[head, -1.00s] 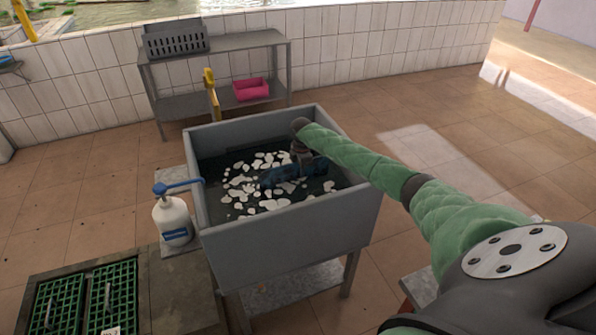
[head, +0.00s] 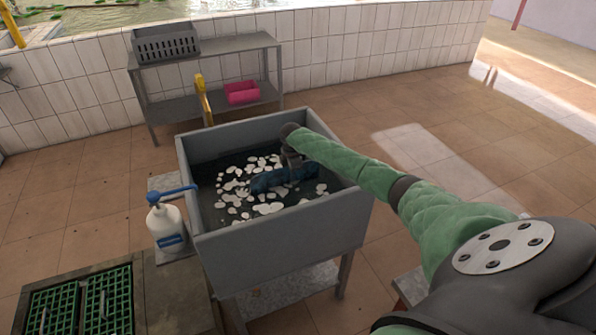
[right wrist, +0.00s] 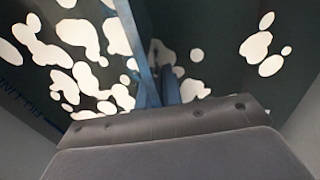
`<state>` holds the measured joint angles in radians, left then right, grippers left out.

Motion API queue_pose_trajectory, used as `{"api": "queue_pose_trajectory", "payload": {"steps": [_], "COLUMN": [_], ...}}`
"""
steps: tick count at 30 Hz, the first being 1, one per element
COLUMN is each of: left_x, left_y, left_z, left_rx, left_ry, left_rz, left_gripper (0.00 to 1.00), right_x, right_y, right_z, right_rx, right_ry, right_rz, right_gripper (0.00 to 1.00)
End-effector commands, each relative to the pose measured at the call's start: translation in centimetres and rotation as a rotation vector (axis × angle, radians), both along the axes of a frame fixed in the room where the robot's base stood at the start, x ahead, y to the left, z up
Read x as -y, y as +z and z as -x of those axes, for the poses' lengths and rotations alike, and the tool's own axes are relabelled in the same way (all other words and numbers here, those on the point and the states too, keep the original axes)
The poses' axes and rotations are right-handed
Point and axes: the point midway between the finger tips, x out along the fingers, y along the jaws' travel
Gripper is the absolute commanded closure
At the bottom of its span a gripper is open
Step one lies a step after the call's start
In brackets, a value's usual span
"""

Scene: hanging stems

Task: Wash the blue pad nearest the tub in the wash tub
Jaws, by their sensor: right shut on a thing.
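The grey wash tub (head: 350,235) holds dark water with white foam patches. My right gripper (head: 292,168) reaches down inside the tub and is shut on the blue pad (head: 270,182). The pad lies at the water among the foam, and part of it may be under the surface. In the right wrist view the pad shows as blue strips (right wrist: 144,65) beyond the gripper's edge, with foam around it. The gripper's fingertips are hidden. My left gripper is not in view.
A white pump bottle (head: 166,226) with a blue nozzle stands left of the tub. Green grates (head: 80,302) lie at the lower left. Behind the tub, a metal shelf (head: 215,50) holds a grey crate (head: 165,43) and a pink bin (head: 241,93). Floor at right is open.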

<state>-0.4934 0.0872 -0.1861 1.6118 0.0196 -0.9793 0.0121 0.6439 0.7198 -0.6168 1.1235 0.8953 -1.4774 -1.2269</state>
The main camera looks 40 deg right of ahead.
Motion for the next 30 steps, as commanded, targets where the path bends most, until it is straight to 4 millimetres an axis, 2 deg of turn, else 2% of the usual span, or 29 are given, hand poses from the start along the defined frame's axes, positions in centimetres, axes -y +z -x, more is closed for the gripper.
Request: {"api": "queue_pose_trajectory", "payload": {"steps": [6,11,30], "left_x": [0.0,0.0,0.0], "left_y": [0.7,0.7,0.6], "left_z": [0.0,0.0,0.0], "left_rx": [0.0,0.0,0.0], "left_ry": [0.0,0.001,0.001], "left_rz": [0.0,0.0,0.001], "left_gripper": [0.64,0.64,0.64], "right_x": [-2.1,-2.0,4.0], "right_y": [0.0,-0.1,-0.1], "right_z": [-0.5,-0.5,1.0], "right_rx": [0.0,0.0,-0.001], "right_ry": [0.001,0.0,-0.001], "right_rz": [0.0,0.001,0.001], "right_gripper": [1.0,1.0,1.0]}}
